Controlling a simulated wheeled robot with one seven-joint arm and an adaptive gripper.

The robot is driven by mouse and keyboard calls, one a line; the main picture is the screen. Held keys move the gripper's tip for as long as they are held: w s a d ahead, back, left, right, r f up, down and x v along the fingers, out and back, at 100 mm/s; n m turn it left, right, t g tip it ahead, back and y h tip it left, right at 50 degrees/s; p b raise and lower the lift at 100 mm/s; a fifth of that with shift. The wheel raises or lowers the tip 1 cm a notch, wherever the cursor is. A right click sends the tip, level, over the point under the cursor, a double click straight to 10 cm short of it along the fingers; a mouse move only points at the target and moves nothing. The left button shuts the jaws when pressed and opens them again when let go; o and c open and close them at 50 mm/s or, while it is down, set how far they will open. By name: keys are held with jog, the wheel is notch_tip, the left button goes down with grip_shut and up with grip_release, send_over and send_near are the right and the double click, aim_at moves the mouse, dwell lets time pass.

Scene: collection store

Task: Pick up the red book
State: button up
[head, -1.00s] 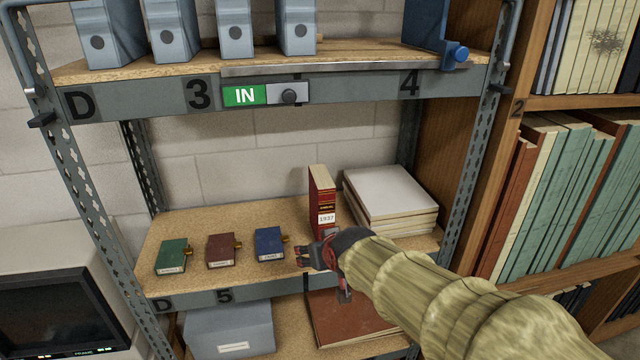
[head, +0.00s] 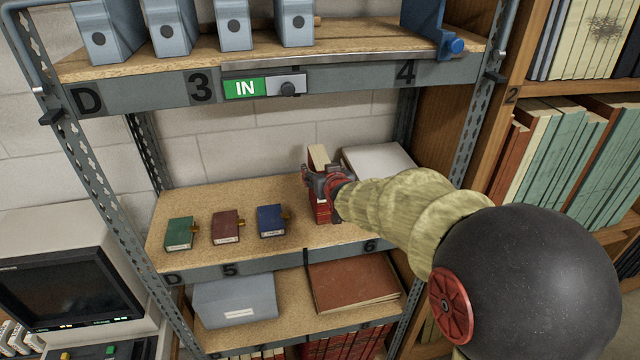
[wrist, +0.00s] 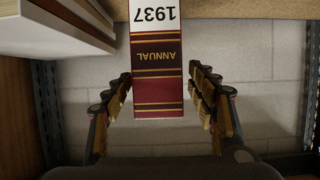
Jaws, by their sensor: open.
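The red book (head: 319,203) stands upright on the middle shelf in the head view, partly hidden behind my gripper (head: 322,180). In the wrist view the red book (wrist: 157,75) shows its spine upside down, with a white label reading 1937 and the word ANNUAL in gold. My gripper (wrist: 163,98) is open, with one finger on each side of the spine. In the wrist view a gap shows on both sides, wider on the right. Whether a finger touches the book cannot be told.
A pale stack of volumes (head: 378,160) lies close to the right of the book. Small green (head: 179,233), maroon (head: 226,226) and blue (head: 271,220) books lie to the left. The upper shelf (head: 345,65) is above my gripper. The shelf (head: 225,197) behind the small books is clear.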

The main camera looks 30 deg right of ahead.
jog(key=shift+p+x, duration=0.3)
jog(key=shift+x, duration=1.4)
jog(key=shift+c, duration=1)
grip_shut()
jog(key=shift+w+d+r, duration=0.1)
jog(key=shift+r, duration=0.15)
